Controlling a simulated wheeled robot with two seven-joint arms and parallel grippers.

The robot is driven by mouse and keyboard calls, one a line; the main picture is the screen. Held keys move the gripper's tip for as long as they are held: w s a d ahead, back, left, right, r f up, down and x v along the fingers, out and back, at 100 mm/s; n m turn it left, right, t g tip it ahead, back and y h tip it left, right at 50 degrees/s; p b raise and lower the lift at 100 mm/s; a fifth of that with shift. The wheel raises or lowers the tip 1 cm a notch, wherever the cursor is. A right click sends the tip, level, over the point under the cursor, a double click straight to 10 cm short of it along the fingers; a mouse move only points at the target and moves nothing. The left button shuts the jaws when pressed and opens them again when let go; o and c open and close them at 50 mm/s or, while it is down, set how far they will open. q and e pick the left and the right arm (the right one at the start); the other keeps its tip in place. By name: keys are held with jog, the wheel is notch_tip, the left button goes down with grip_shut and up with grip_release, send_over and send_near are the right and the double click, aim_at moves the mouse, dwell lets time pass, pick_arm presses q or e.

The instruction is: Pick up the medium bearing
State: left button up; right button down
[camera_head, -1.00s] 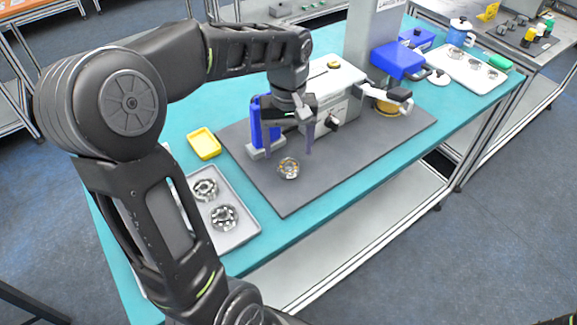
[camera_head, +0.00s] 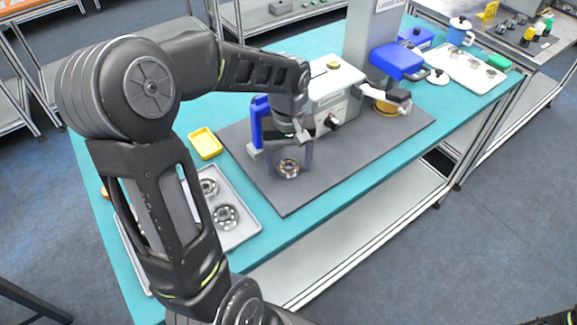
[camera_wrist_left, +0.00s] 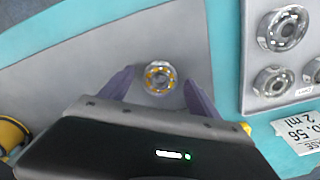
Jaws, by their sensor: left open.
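A round metal bearing (camera_head: 288,168) with orange-brown parts lies flat on the dark grey mat (camera_head: 345,172); the left wrist view also shows it (camera_wrist_left: 160,78). My left gripper (camera_head: 290,156) is open and points down at it, with one finger on each side. In the wrist view the bearing sits between and slightly past the fingertips, apart from both. More bearings (camera_head: 225,216) lie in a grey tray (camera_head: 246,232) at the left, partly hidden by my left arm. Labels are too small to tell sizes by name.
A grey machine (camera_head: 335,95) and a blue upright item (camera_head: 258,122) stand close behind the gripper. A yellow dish (camera_head: 205,143) is to its left. A white tray (camera_head: 452,64) with parts is at the far right. The mat's front area is clear.

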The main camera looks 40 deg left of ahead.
pick_arm(q)
jog(key=shift+c, duration=0.3)
grip_shut()
dwell(0.6)
